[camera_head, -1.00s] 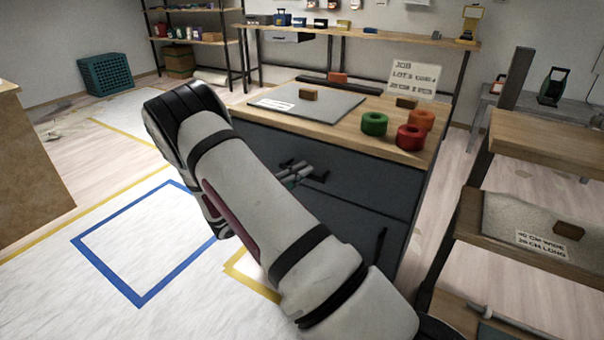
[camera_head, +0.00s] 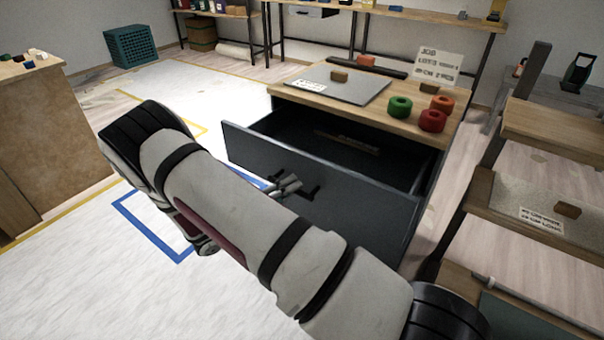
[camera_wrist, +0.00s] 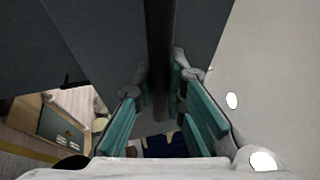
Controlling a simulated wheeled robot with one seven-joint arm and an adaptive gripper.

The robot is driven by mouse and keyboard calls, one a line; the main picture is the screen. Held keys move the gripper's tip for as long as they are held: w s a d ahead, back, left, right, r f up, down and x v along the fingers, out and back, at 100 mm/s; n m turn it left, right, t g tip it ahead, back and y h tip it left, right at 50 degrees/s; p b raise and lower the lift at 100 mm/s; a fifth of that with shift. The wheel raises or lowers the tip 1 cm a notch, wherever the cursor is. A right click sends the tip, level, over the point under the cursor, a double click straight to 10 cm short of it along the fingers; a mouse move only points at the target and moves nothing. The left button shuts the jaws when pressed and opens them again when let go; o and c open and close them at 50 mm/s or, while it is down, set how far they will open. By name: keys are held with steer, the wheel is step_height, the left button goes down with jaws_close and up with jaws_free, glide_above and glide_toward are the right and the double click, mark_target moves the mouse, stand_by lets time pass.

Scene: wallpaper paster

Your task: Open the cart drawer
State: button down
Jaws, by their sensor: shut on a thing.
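The cart drawer (camera_head: 360,222) is a dark grey top drawer, pulled well out of the cart, with its dark inside showing. The cart has a wooden top (camera_head: 408,126). A dark bar handle (camera_head: 310,192) is on the drawer front. My gripper (camera_head: 286,186) is at the handle, partly hidden behind my arm. In the wrist view my gripper (camera_wrist: 162,112) has its teal-padded fingers on either side of the dark handle bar (camera_wrist: 160,50), shut on it.
On the cart top are a grey board (camera_head: 335,88), green (camera_head: 399,107) and red (camera_head: 432,121) rolls, an orange roll and a sign (camera_head: 438,66). A shelf rack (camera_head: 480,190) stands close at the right. Open floor (camera_head: 60,280) lies at the left.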

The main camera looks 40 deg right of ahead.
steer(key=shift+s+a, duration=0.25)
steer(key=shift+a, duration=0.4)
steer(key=shift+s+a, duration=0.2)
steer(key=shift+a, duration=0.4)
steer(key=shift+f, duration=0.1)
steer(key=c, duration=1.6)
jaws_free()
steer(key=v, duration=1.2)
